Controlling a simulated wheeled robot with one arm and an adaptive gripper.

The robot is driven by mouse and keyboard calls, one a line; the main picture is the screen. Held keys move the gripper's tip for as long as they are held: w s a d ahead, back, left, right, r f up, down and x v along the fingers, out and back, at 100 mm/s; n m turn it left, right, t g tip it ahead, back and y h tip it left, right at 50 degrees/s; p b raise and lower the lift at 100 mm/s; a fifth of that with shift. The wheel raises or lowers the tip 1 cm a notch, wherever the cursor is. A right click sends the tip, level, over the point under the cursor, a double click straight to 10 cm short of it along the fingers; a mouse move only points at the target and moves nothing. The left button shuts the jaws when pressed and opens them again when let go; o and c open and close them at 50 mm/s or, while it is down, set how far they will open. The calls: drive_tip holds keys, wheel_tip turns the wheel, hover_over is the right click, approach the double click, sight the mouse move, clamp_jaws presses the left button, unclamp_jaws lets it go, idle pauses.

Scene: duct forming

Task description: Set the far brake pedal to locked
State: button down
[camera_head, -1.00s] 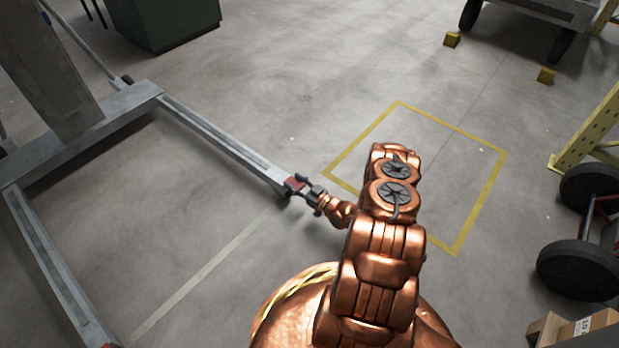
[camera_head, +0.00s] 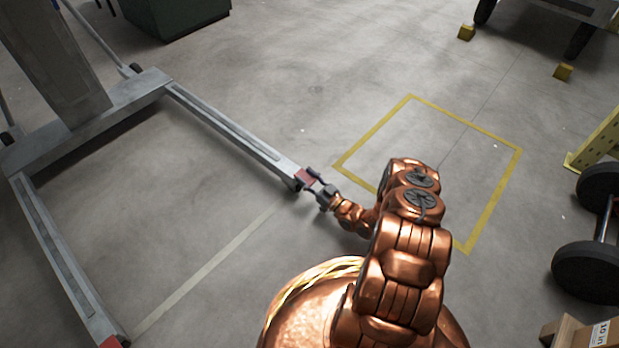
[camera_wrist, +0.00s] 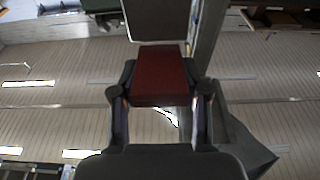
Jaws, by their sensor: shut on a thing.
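The far brake pedal (camera_head: 306,176) is a small red plate at the end of the upper grey leg (camera_head: 232,127) of a wheeled lifting frame. My gripper (camera_head: 315,182) is at this leg's tip, with its fingers on the pedal. In the wrist view the red pedal (camera_wrist: 160,80) lies between the two fingers of my gripper (camera_wrist: 160,104), which is shut on it. The fingers partly hide the pedal, and its exact tilt is hard to tell. Another red pedal (camera_head: 111,342) shows at the end of the lower leg, cut by the picture's bottom edge.
The frame's upright column (camera_head: 55,60) stands at upper left. A green cabinet (camera_head: 175,15) is behind it. A yellow floor outline (camera_head: 490,207) encloses bare floor right of the pedal. Black wheels (camera_head: 588,270) and a cardboard box (camera_head: 570,335) are at the right edge.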

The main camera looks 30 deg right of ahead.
sight(307, 179)
drive_tip(key=shift+d, duration=0.1)
drive_tip(key=c, duration=0.6)
unclamp_jaws()
drive_tip(key=shift+o, duration=0.2)
wheel_tip(307, 179, up, 10)
idle(0.4)
idle(0.4)
